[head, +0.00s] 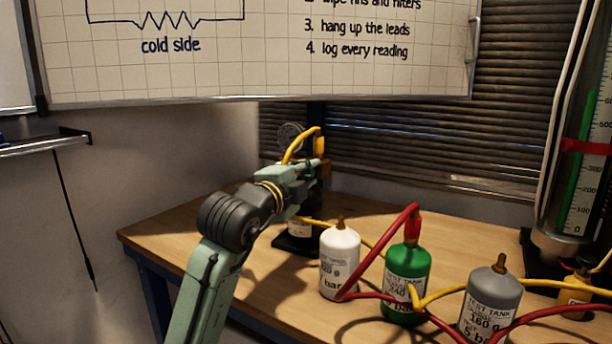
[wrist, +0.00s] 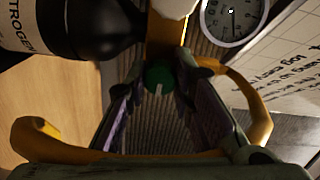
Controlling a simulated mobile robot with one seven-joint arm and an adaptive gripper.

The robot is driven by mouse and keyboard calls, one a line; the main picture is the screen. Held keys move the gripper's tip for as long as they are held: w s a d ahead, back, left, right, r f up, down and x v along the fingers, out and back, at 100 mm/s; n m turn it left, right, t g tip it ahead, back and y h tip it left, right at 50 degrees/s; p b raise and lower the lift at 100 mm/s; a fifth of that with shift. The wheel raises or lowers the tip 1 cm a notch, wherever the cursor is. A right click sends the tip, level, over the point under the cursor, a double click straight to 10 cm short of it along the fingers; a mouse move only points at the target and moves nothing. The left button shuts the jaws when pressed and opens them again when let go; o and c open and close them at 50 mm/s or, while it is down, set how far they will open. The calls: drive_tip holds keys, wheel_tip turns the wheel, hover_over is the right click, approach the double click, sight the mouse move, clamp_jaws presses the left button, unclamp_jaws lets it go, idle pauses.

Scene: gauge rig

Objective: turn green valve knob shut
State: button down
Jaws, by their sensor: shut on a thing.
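The green valve knob (wrist: 158,79) has a pale mark on its face and shows in the wrist view between the two fingertips. My gripper (wrist: 160,72) is shut on this knob, with one finger on each side. In the head view my gripper (head: 316,172) is at the back of the bench, and the knob is hidden there behind my arm. A round white-faced dial gauge (wrist: 233,14) is just beside the knob; it also shows in the head view (head: 290,136). A dark bottle labelled as nitrogen (wrist: 88,28) is at the upper left of the wrist view.
White (head: 340,262), green (head: 407,270) and grey (head: 489,300) test tanks stand on the wooden bench (head: 165,236), to the right of my arm. Yellow and red hoses (head: 372,262) run among them. A whiteboard (head: 262,62) hangs above. A tall scaled tube (head: 583,150) stands at right.

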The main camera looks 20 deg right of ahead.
drive_tip(key=c, duration=1.4)
unclamp_jaws()
drive_tip(key=shift+o, duration=0.2)
drive_tip(key=v, duration=1.2)
